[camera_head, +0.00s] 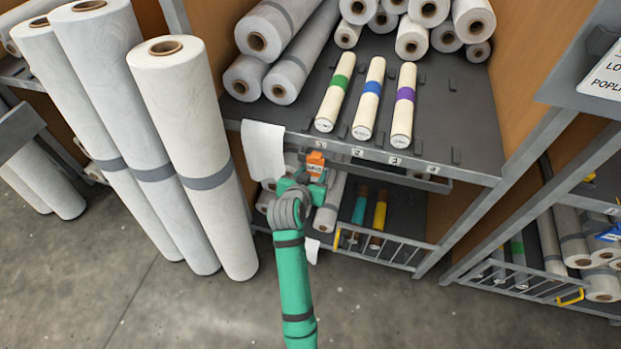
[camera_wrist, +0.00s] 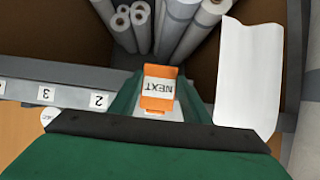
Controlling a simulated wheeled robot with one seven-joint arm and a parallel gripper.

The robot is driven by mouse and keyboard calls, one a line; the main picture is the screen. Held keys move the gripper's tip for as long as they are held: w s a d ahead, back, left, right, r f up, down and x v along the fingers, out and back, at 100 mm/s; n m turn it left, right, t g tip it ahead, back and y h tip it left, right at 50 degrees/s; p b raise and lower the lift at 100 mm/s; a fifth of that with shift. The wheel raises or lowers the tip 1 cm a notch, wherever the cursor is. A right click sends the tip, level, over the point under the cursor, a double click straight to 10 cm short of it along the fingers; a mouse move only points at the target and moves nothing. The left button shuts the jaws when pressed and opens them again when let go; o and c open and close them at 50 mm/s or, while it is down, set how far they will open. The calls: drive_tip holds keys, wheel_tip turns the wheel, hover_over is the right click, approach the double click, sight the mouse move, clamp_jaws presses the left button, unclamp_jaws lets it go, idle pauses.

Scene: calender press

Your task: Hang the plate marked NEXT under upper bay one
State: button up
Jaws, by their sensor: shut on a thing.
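My gripper (camera_head: 308,183) is shut on an orange plate (camera_head: 315,159) with a white label. That edge carries small number tags. In the wrist view, tag 2 (camera_wrist: 98,101) and tag 3 (camera_wrist: 46,94) show left of the plate; tag 1 is not clear there. I cannot tell whether the plate touches the edge.
A white sheet (camera_head: 263,150) hangs from the edge left of my gripper. Rolls with green (camera_head: 336,92), blue (camera_head: 367,98) and purple (camera_head: 404,105) bands lie on the shelf. Tall rolls (camera_head: 183,120) stand left. A lower railed shelf (camera_head: 385,252) holds coloured rolls.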

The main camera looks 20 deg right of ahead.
drive_tip(key=shift+w+d, duration=0.5)
drive_tip(key=shift+w, duration=0.05)
drive_tip(key=shift+f, duration=0.5)
drive_tip(key=shift+s+f, duration=0.1)
drive_tip(key=shift+f, duration=0.25)
drive_tip(key=o, duration=1.2)
